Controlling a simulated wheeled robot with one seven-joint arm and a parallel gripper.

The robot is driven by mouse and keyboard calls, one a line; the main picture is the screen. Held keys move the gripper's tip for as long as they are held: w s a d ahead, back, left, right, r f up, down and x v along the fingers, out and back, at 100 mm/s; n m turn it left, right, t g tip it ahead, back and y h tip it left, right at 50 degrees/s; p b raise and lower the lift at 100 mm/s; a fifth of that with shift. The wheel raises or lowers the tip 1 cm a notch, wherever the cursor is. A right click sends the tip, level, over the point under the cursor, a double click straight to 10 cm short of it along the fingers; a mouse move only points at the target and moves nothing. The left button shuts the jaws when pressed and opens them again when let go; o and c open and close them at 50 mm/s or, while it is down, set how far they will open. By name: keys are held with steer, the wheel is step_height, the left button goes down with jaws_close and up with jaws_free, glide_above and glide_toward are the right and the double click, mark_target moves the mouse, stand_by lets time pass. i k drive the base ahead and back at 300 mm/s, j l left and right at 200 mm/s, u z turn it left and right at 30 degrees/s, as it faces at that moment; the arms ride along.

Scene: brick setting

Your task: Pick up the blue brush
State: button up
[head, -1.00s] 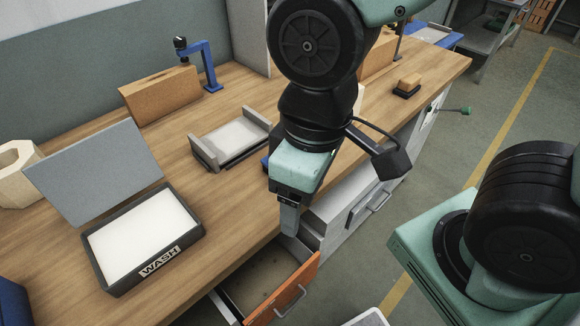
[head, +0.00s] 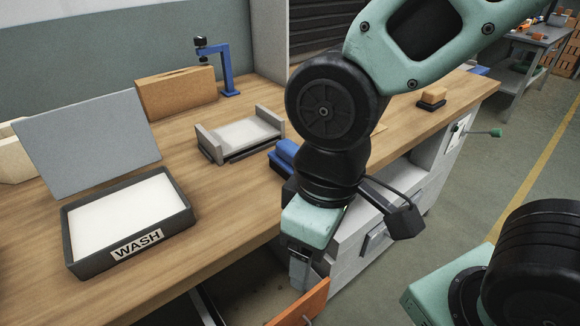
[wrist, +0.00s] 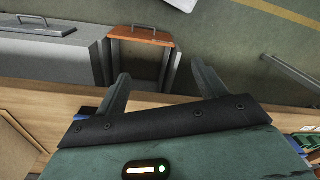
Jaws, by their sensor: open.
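A blue block-shaped thing (head: 285,156), which looks like the blue brush, lies on the wooden bench beside the grey tray-like holder. My arm partly covers its right side in the head view. My gripper (head: 300,272) points down beyond the bench's front edge, above the orange-fronted drawer and nearer the camera than the blue thing. In the wrist view my gripper (wrist: 161,70) has its two fingers wide apart with nothing between them. A small bit of blue (wrist: 84,113) shows behind its left side there; I cannot tell what it is.
The orange-fronted drawer (wrist: 140,42) stands pulled out below the bench edge. A grey holder (head: 240,137), a black WASH tray (head: 75,255) and a blue clamp stand (head: 226,75) are on the bench. A tan-topped brush (head: 432,97) lies farther right.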

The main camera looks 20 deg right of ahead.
mark_target(281, 158)
steer(key=l+u, duration=0.15)
steer(key=u, duration=0.25)
steer(key=l+u, duration=0.15)
steer(key=u, duration=0.25)
steer(key=k+l+u, duration=0.1)
steer(key=u, duration=0.25)
steer(key=l+u, duration=0.15)
steer(key=u, duration=0.25)
steer(key=k+l, duration=0.15)
steer(key=k, duration=0.05)
